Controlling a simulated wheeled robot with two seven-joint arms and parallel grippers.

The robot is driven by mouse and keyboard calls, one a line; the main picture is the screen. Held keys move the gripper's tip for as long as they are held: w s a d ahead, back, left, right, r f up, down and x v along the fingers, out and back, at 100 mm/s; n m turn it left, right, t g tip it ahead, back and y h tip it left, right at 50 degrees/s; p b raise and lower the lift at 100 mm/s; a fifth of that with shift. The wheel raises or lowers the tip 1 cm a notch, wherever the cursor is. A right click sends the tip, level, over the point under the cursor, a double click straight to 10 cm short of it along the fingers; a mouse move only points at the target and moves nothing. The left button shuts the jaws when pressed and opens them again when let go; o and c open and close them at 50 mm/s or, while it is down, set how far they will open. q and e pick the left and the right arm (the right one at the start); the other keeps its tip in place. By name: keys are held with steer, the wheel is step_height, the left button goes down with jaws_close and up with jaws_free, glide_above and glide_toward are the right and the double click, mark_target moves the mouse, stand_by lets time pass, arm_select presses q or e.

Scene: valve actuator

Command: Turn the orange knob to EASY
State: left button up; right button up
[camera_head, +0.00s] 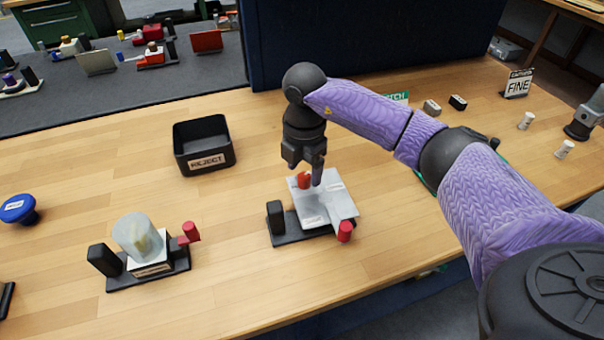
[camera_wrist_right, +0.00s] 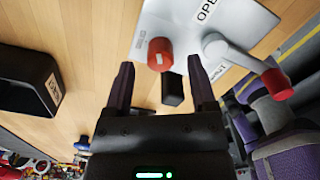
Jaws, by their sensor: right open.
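The orange knob (camera_head: 304,181), a small red-orange cylinder, stands on a tilted white plate (camera_head: 341,199) with a black base. In the right wrist view the knob (camera_wrist_right: 160,52) lies just beyond the space between the fingertips. A white lever with a red grip (camera_head: 346,231) is on the plate's near right side; its grip (camera_wrist_right: 277,83) also shows in the wrist view. My right gripper (camera_head: 308,172) is open above the plate, close to the knob, its fingers (camera_wrist_right: 160,70) apart and empty. No EASY mark is readable. My left gripper is out of view.
A black REJECT bin (camera_head: 203,146) stands behind left. Another fixture with a clear dome (camera_head: 138,235) and red handle sits at left, near a blue knob (camera_head: 18,208). A FINE sign (camera_head: 517,84) stands at back right. Bare table lies between the bin and fixtures.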

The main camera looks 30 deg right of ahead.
steer(key=shift+f, duration=0.9)
steer(key=shift+c, duration=0.4)
jaws_close()
